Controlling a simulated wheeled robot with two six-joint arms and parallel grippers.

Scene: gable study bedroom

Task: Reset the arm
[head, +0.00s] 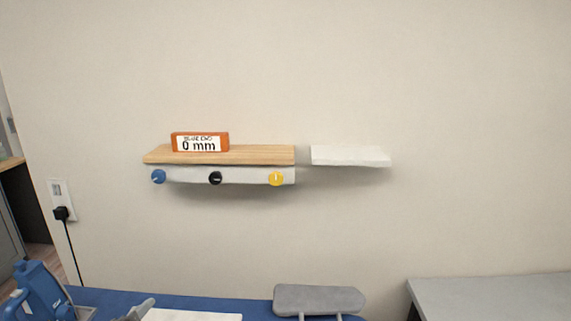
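Neither of my grippers can be made out in the head view, so their state and what they may hold are hidden. A wooden shelf (260,154) on the wall carries an orange-framed sign (200,142) whose large print reads "0 mm". Under the shelf is a pale strip (245,176) with a blue knob (158,177), a black knob (215,178) and a yellow knob (276,179). A white slab-like ledge (349,156) sits to the right, apart from the shelf.
At the bottom edge lie a blue surface (255,308), a blue appliance (42,290), a small grey piece (140,309) I cannot identify, a white sheet (190,315) and a grey padded board (318,299). A grey tabletop (490,298) is lower right. A plugged socket (61,200) is left.

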